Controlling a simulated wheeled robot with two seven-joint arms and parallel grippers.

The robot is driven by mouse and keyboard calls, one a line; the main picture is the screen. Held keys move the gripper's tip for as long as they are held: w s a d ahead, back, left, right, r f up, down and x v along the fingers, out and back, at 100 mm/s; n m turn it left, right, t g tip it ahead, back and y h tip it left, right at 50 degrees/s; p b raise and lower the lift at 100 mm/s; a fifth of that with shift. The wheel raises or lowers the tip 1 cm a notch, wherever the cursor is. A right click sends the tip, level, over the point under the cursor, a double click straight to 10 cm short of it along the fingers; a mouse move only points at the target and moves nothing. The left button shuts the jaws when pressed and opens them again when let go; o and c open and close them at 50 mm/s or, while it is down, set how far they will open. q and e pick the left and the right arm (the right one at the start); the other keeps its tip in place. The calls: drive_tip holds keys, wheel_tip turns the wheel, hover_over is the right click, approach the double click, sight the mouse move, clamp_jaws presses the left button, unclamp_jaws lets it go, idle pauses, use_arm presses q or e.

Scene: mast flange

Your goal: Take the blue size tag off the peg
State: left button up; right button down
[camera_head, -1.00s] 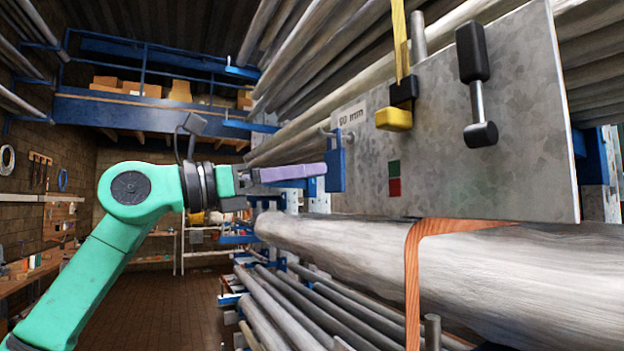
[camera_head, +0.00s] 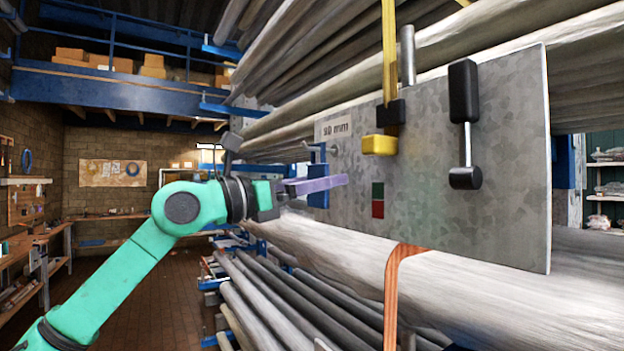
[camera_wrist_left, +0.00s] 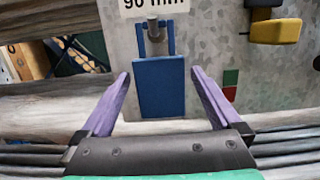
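The blue size tag (camera_head: 318,172) hangs from a peg (camera_head: 333,149) at the left edge of the grey metal plate (camera_head: 440,225), under a label (camera_head: 337,129) ending in "mm". The left wrist view shows the flat blue tag (camera_wrist_left: 160,88) upright, its top slot around the peg (camera_wrist_left: 153,28). My left gripper (camera_head: 322,184) is open, its purple fingers pointing at the plate. In the left wrist view, the fingertips (camera_wrist_left: 160,75) stand on either side of the tag with gaps to both its edges. My right gripper is out of view.
A yellow and black block (camera_head: 380,142) on a yellow strap and a black-ended lever (camera_head: 465,125) are on the plate, right of the tag. An orange strap (camera_head: 392,290) wraps the large pipe (camera_head: 345,262) below. More pipes lie underneath.

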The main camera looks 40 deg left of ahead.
use_arm(q)
drive_tip(key=c, duration=1.2)
drive_tip(key=shift+r+p, duration=0.85)
drive_tip(key=shift+s+f+b, duration=0.15)
drive_tip(key=shift+s+b, duration=0.05)
drive_tip(key=shift+b, duration=0.15)
drive_tip(key=shift+b+v, duration=0.75)
drive_tip(key=shift+v, duration=0.2)
drive_tip(key=s+b, duration=0.1)
drive_tip(key=s, duration=0.1)
drive_tip(key=s+a+b, duration=0.1)
drive_tip(key=s, duration=0.1)
drive_tip(key=s+a+b, duration=0.1)
drive_tip(key=s, duration=0.1)
drive_tip(key=shift+s+r, duration=0.25)
